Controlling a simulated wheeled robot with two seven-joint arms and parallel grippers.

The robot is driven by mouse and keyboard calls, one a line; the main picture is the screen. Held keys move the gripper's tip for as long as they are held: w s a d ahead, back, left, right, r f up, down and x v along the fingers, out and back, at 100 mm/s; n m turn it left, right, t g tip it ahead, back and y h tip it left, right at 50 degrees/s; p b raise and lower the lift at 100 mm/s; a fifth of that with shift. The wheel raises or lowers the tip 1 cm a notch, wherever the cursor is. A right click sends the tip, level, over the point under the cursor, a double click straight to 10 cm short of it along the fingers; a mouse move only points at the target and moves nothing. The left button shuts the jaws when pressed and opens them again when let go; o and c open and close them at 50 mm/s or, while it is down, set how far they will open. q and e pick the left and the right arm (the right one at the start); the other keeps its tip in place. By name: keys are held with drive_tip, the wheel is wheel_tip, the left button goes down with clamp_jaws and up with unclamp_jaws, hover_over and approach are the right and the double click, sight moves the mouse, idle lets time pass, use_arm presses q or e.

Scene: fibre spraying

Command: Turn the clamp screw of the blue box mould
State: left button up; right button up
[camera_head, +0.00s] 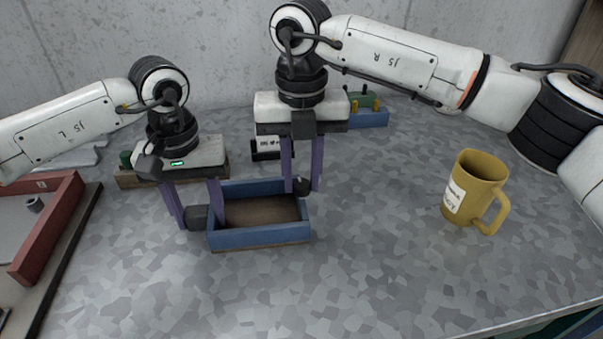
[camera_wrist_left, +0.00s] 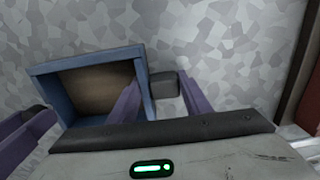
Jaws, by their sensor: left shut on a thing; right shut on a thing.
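The blue box mould (camera_head: 262,237) is an open rectangular box with a brown floor, in the middle of the table; it also shows in the left wrist view (camera_wrist_left: 145,92). A dark grey block (camera_head: 197,217) sits at its left end. My left gripper (camera_head: 194,222) has one purple finger at the mould's left wall and the other beyond the block, shut around them. My right gripper (camera_head: 303,188) is shut on a small dark knob (camera_head: 303,186) at the mould's right end, seemingly the clamp screw. The fingers partly hide the knob.
A yellow mug (camera_head: 470,193) stands at the right. A red-walled tray (camera_head: 50,230) lies at the left. The table front is clear.

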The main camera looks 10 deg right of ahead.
sight(301, 184)
drive_tip(key=shift+m, duration=1)
drive_tip(key=o, duration=1)
drive_tip(key=shift+o, duration=0.2)
wheel_tip(301, 184, up, 12)
use_arm(q)
drive_tip(key=o, duration=1.6)
drive_tip(key=shift+c, duration=0.2)
